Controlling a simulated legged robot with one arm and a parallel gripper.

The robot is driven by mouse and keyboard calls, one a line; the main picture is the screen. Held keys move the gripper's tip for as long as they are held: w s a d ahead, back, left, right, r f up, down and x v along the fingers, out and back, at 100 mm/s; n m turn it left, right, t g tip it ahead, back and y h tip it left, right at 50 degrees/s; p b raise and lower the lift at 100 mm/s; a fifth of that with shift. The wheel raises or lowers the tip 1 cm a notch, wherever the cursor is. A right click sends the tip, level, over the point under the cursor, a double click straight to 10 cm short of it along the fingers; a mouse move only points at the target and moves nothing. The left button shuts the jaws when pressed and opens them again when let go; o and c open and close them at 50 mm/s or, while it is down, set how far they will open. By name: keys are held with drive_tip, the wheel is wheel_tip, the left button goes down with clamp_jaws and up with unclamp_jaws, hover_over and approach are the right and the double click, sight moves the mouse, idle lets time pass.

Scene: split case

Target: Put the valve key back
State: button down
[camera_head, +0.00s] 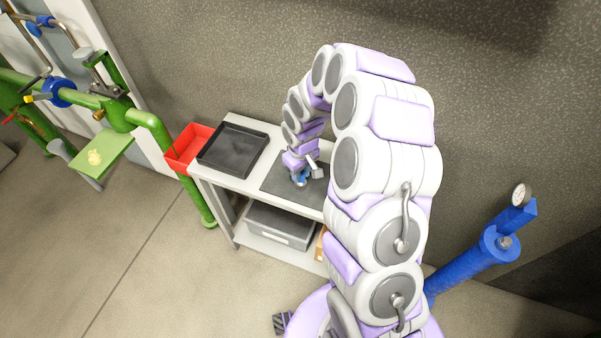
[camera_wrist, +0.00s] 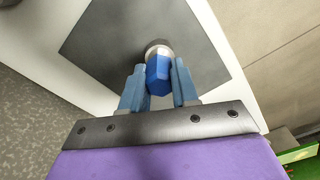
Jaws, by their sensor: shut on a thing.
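The valve key (camera_wrist: 158,72) has a blue faceted body and a round grey metal end in the wrist view. My gripper (camera_wrist: 158,90) is shut on it, with one blue finger on each side of the blue body. In the head view my gripper (camera_head: 300,180) is low over the dark grey mat (camera_head: 281,176) on the white bench (camera_head: 237,182), and a grey metal piece shows beside its fingers. I cannot tell whether the key touches the mat. The mat also fills much of the wrist view (camera_wrist: 105,45).
A grey box (camera_head: 280,226) is on the lower shelf. Green pipework (camera_head: 152,130) stands left, a blue pipe with a gauge (camera_head: 470,262) right. The wall is behind the bench.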

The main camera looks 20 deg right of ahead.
drive_tip(key=c, duration=0.8)
unclamp_jaws()
drive_tip(key=shift+c, duration=0.2)
drive_tip(key=s+r+p, duration=0.1)
drive_tip(key=s+r, duration=0.2)
drive_tip(key=r, duration=0.6)
drive_tip(key=s+r+p, duration=0.2)
drive_tip(key=s+r, duration=0.1)
drive_tip(key=r, duration=0.6)
drive_tip(key=s+r+m+g, duration=0.1)
drive_tip(key=s+r, duration=0.3)
drive_tip(key=s, duration=1)
drive_tip(key=s+r+m+g, duration=0.1)
drive_tip(key=s+r+m, duration=0.2)
drive_tip(key=s, duration=1.1)
drive_tip(key=shift+r+m, duration=0.4)
drive_tip(key=shift+r, duration=0.2)
